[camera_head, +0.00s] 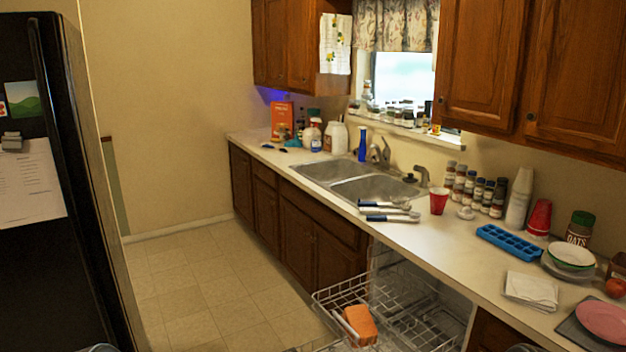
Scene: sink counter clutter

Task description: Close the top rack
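The dishwasher under the counter is open. A white wire rack (330,296), which looks like the top rack, sticks out of it to the left over the floor. An orange block-like item (360,325) sits in the rack, with a pale, long item beside it. More wire rack (428,318) shows inside the dishwasher opening. The rack's lower part is cut off by the bottom edge of the view. Neither gripper can be made out; only small grey curved parts, perhaps of my arms, show at the bottom edge.
The counter (440,240) above holds a blue ice tray (510,243), a red cup (439,201), utensils, jars and a folded napkin (531,290). A black fridge (60,255) stands at the left. The tiled floor (205,290) between is clear.

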